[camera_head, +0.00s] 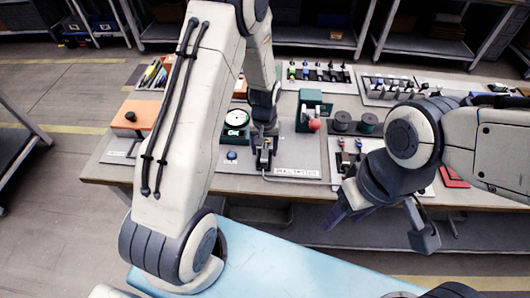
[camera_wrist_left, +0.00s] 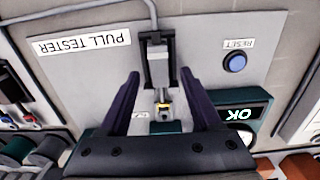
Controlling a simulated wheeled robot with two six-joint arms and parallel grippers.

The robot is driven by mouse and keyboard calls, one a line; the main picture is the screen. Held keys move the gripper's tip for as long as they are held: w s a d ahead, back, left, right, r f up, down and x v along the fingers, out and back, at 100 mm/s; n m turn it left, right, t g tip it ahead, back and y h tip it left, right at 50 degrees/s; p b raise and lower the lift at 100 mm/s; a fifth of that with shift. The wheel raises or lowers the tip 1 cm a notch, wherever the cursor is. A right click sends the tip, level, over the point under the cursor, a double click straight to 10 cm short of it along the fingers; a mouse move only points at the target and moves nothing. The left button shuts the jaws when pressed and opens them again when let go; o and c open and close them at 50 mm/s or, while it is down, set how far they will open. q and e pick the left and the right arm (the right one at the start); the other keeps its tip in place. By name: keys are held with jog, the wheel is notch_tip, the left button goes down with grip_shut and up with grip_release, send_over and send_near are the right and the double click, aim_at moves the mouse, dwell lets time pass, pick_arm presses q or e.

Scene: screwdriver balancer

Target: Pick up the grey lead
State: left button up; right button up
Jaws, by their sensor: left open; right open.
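My left gripper (camera_head: 264,128) is open and points down over the pull tester. In the left wrist view its two fingers (camera_wrist_left: 160,76) stand apart on either side of the black clamp (camera_wrist_left: 158,62). A short, thin grey piece with a yellow band (camera_wrist_left: 163,101) sits at the clamp's end, between the fingers and apart from both. It may be the grey lead; its full length is hidden. The tester also shows in the head view (camera_head: 264,158). My right gripper (camera_head: 384,222) is open and empty, in front of the bench's right part.
A blue reset button (camera_wrist_left: 234,62) and a display reading OK (camera_wrist_left: 242,112) are beside the clamp. A green block with a red knob (camera_head: 312,112), dark spools (camera_head: 369,124) and tool racks (camera_head: 318,76) crowd the bench. An orange-topped box (camera_head: 136,114) stands left.

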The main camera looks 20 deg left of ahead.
pick_arm(q)
jog(key=shift+f, duration=0.7)
grip_shut()
jog(key=shift+r, duration=0.1)
